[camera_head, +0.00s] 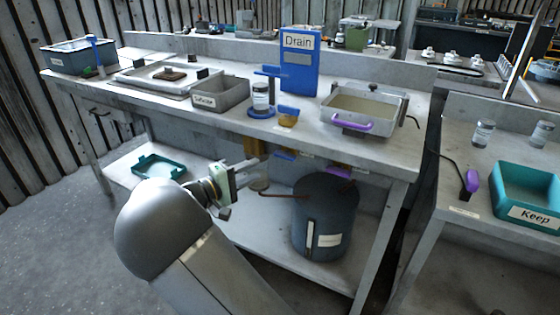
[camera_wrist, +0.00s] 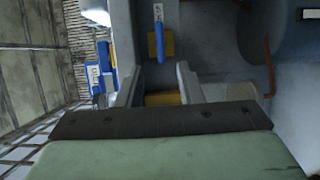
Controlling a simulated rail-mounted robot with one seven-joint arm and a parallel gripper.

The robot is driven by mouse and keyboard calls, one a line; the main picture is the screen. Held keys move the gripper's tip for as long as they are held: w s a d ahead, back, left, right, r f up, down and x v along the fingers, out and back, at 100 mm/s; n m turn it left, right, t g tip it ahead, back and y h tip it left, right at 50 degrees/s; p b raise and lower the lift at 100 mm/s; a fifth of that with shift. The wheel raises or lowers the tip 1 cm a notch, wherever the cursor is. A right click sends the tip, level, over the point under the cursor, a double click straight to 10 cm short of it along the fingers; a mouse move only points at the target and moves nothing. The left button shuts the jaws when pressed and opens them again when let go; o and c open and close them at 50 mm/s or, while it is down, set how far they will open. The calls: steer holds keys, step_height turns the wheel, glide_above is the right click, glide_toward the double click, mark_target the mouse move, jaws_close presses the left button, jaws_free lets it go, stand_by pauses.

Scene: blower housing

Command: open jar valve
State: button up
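A jar (camera_head: 260,97) with a pale label stands upright on a blue base on the bench. Under the bench top, a blue lever handle (camera_head: 285,154) sits near ochre fittings; the wrist view shows a blue handle (camera_wrist: 159,38) with a small white tag, against an ochre block (camera_wrist: 167,49). My gripper (camera_head: 252,172) is below the bench's front edge, left of that handle. In the wrist view my gripper (camera_wrist: 158,85) has its fingers apart, with the blue handle ahead of them and apart from them. Another ochre surface shows between the fingers; I cannot tell whether they touch it.
A dark blue drum (camera_head: 325,215) stands on the lower shelf, right of my gripper. A teal tray (camera_head: 158,166) lies at its left. The bench top (camera_head: 385,150) overhangs. A blue Drain sign (camera_head: 299,65) and a metal basin with a purple handle (camera_head: 350,124) stand above.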

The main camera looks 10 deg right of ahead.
mark_target(281, 157)
steer(key=b+x, duration=0.1)
steer(key=x, duration=0.9)
steer(key=shift+w+d, duration=0.1)
steer(key=shift+d, duration=0.05)
jaws_close()
